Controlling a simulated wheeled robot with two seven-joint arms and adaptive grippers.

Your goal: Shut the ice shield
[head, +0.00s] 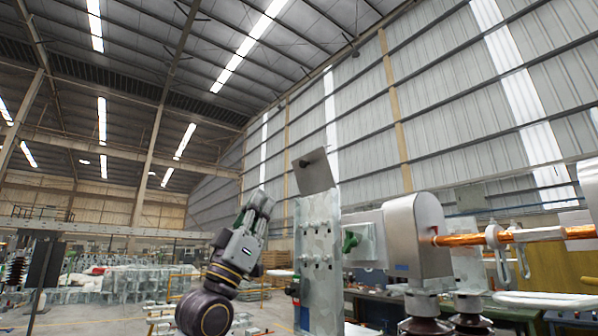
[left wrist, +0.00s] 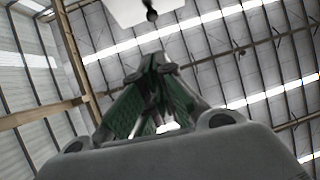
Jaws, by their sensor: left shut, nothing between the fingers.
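A flat grey plate (head: 314,173) with a dark knob, which looks like the ice shield, stands tilted up at the top of a galvanized upright (head: 319,250) in the head view. My left gripper (head: 262,200) is left of the upright and a little lower than the plate, pointing up. It appears apart from the plate. In the left wrist view the plate (left wrist: 140,10) shows pale at the top edge, with its knob beyond the fingertips. The left gripper (left wrist: 155,66) has green finger pads whose tips meet, with nothing between them. My right gripper is out of view.
A silver curved housing (head: 418,235) stands right of the upright, with a copper rod (head: 470,238) running right from it. A green part (head: 350,241) sits between upright and housing. Dark insulators (head: 425,325) stand below. Open air lies above and left of the plate.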

